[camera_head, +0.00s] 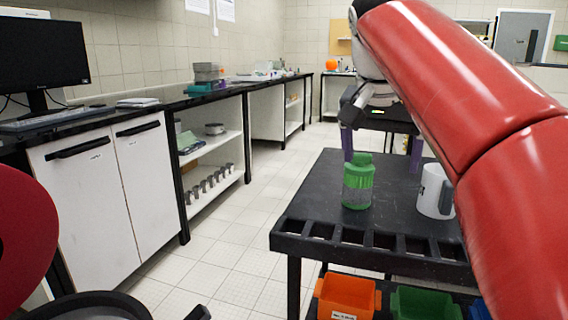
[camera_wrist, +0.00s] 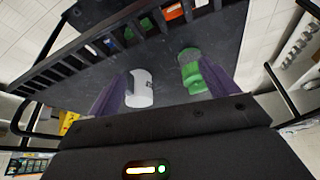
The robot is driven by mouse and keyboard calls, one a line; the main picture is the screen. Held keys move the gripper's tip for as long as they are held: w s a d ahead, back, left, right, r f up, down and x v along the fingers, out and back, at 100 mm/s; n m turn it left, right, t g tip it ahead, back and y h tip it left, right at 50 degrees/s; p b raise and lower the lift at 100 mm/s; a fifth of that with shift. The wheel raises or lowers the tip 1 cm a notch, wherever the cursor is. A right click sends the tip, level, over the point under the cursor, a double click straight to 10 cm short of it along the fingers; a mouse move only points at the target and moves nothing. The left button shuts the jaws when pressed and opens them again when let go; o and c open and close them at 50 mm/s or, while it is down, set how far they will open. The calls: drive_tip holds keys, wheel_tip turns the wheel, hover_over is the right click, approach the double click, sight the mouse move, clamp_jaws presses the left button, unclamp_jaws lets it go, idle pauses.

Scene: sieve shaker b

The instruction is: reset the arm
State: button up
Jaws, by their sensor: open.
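My gripper (camera_head: 382,158) hangs from my red arm over the black cart top (camera_head: 318,205). Its two purple fingers point down and are spread wide apart, with nothing held between them. In the wrist view the open fingers (camera_wrist: 163,88) frame a white mug (camera_wrist: 139,88) and a green-lidded jar (camera_wrist: 191,70), both beyond the fingertips. In the head view the jar (camera_head: 357,188) stands upright on the cart, in front of the left finger. The white mug (camera_head: 431,190) stands to its right, partly hidden by my arm. I cannot tell the exact gap between fingers and jar.
Orange (camera_head: 346,297) and green (camera_head: 425,304) bins sit on the cart's lower shelf. A long black-topped counter (camera_head: 150,103) with a monitor (camera_head: 43,56) and open shelves runs along the left. The tiled floor (camera_head: 228,225) between counter and cart is clear.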

drive_tip(key=s+f+n, duration=0.2)
drive_tip(key=s+f, duration=0.4)
drive_tip(key=f, duration=0.3)
drive_tip(key=s+f+n+t+y, duration=0.1)
drive_tip(key=s+f+n, duration=0.1)
drive_tip(key=s+f, duration=0.3)
drive_tip(key=s+f+n+y, duration=0.1)
drive_tip(key=s+f, duration=0.5)
drive_tip(key=f, duration=0.8)
drive_tip(key=shift+s+n+t, duration=0.3)
drive_tip(key=shift+n, duration=0.1)
